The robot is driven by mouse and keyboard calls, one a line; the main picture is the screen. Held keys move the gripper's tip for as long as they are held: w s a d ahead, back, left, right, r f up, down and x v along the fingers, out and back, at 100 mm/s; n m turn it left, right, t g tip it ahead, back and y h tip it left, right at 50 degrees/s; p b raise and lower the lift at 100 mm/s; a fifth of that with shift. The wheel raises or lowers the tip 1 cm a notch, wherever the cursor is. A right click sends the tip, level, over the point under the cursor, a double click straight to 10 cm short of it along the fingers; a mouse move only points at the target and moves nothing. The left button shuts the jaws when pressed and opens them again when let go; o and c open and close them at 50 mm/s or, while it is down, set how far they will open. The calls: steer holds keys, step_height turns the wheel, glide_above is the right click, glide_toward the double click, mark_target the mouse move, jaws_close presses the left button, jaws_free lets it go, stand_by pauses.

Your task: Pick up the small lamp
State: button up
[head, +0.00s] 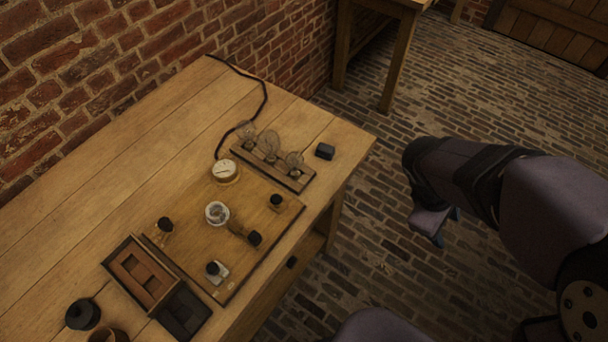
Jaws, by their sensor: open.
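Three clear glass lamps stand in a row on a dark wooden strip (275,174) near the table's right edge: a left lamp (246,131), a middle lamp (269,143) and a right lamp (294,160). The middle one looks largest; I cannot tell surely which is the smallest. My gripper (447,228) is open, beyond the table's right edge, over the brick floor and to the right of the lamps. It touches nothing and looks empty. My arm hides part of it.
A wooden board (190,235) holds a round dial (225,170), a white round dish (217,213) and several black-knobbed parts. A black block (325,151) sits right of the strip. A compartment box (141,274) and dark jar (82,314) stand front left. A black cable (266,98) runs behind.

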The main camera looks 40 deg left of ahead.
steer(key=w+a+f+n+t+b, duration=0.1)
steer(key=w+a+n+t+b, duration=0.15)
steer(key=a+n, duration=0.5)
steer(key=n+t+y+b, duration=0.55)
steer(key=n+t, duration=0.25)
steer(key=n, duration=0.8)
glide_toward(292, 167)
steer(key=shift+y, duration=0.35)
steer(key=x, duration=0.4)
steer(key=shift+d+p, duration=0.15)
steer(key=shift+p, duration=0.2)
steer(key=x, duration=0.5)
steer(key=shift+w+f+p, duration=0.1)
steer(key=shift+w+p, duration=0.2)
steer(key=shift+p, duration=0.05)
steer(key=shift+w+f, duration=0.25)
steer(key=shift+w, duration=0.35)
steer(key=shift+w, duration=0.1)
steer(key=shift+a+p+x, duration=0.15)
steer(key=shift+p+x, duration=0.15)
steer(key=shift+x, duration=0.95)
steer(key=shift+a+p+x, duration=0.1)
steer(key=shift+p+x, duration=0.2)
steer(key=shift+x, duration=0.95)
